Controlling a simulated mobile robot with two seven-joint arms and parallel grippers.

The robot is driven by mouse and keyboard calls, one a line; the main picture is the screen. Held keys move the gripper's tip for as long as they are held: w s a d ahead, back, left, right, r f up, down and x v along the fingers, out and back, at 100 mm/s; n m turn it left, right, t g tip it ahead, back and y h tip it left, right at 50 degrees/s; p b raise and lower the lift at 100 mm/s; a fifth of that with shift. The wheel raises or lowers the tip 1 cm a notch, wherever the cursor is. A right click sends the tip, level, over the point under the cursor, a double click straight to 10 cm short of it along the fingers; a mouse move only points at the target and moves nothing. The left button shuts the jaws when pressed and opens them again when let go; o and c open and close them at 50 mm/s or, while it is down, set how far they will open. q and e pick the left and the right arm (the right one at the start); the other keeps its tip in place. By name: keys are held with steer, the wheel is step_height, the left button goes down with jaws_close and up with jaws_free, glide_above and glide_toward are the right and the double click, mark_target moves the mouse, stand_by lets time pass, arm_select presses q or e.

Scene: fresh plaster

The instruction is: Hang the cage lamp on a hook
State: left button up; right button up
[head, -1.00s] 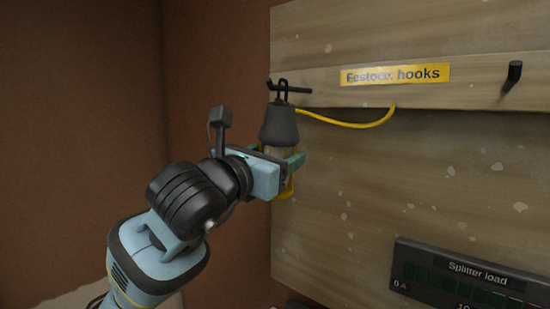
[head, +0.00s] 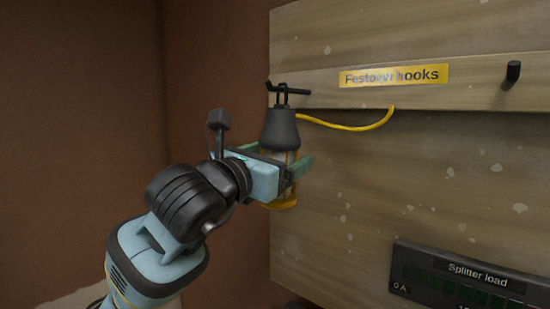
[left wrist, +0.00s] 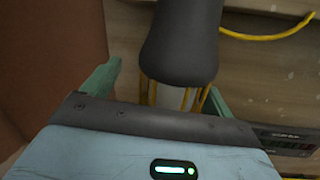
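The cage lamp (head: 281,130) has a dark grey top and a yellow cage. It hangs upright in the head view, its dark loop over the left hook (head: 300,91). The lamp's grey top also fills the upper middle of the left wrist view (left wrist: 182,42). My left gripper (head: 290,166) is around the lamp's cage with its green fingers spread. In the left wrist view, a gap shows between the left finger and the cage; contact at the right finger (left wrist: 216,104) is unclear. My right gripper is not in view.
The hooks are on a wooden board (head: 400,180) with a yellow label (head: 393,75). A second, empty hook (head: 512,72) is at the right. A yellow cable (head: 350,127) runs from behind the lamp. A dark "Splitter load" panel (head: 470,280) is at lower right.

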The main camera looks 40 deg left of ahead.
arm_select(q)
steer(key=s+f+b, duration=0.1)
steer(key=s+b, duration=0.2)
steer(key=s, duration=0.4)
steer(key=shift+s+d+b, duration=0.25)
steer(key=shift+s+b, duration=0.15)
arm_select(e)
steer(key=f, duration=0.3)
steer(key=shift+s+f, duration=0.2)
steer(key=shift+f, duration=0.05)
